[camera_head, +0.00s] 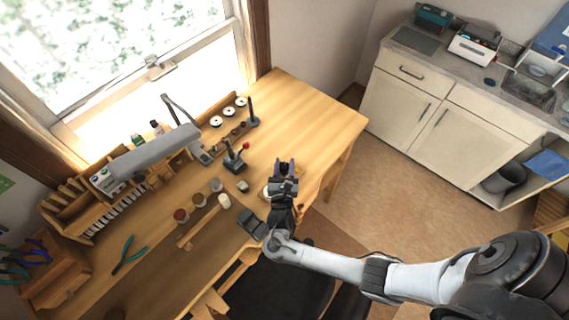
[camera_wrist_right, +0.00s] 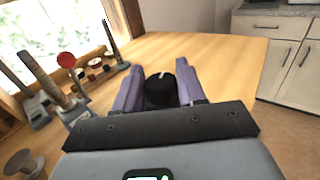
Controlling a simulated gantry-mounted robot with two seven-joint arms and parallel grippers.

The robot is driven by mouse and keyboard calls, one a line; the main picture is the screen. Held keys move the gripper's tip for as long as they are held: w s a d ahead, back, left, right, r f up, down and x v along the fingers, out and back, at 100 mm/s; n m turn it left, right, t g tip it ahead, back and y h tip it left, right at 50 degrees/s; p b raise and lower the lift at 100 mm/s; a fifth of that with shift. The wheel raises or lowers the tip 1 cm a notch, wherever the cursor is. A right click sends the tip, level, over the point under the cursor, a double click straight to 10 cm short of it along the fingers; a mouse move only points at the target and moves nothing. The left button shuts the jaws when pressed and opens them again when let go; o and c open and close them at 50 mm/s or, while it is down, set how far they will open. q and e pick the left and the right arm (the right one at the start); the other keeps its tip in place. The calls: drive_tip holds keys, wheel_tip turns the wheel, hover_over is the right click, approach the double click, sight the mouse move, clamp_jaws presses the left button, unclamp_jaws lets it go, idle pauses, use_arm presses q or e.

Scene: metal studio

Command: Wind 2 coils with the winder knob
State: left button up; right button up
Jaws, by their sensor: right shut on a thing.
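My right gripper (camera_head: 284,165) is over the bench near its front edge. In the right wrist view its two purple fingers (camera_wrist_right: 157,68) stand on either side of a dark round knob (camera_wrist_right: 160,90) with a white mark on its top. The gripper is shut on this knob. In the head view the gripper covers most of the knob and whatever bears it. I cannot make out any wound coil. My left gripper is not in view.
A stand with a red ball (camera_head: 245,146) is left of the gripper. White spools (camera_head: 228,113) sit behind, beside a dark post (camera_head: 252,110). A mallet (camera_head: 204,222), teal pliers (camera_head: 129,256) and a lamp (camera_head: 155,153) are further left. The bench's right end (camera_head: 315,118) is clear.

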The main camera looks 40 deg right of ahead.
drive_tip(key=shift+a+r+m+g+h, duration=0.1)
drive_tip(key=shift+m+g+h, duration=0.8)
drive_tip(key=shift+g, duration=0.5)
drive_tip(key=o, duration=0.8)
drive_tip(key=shift+o, duration=0.8)
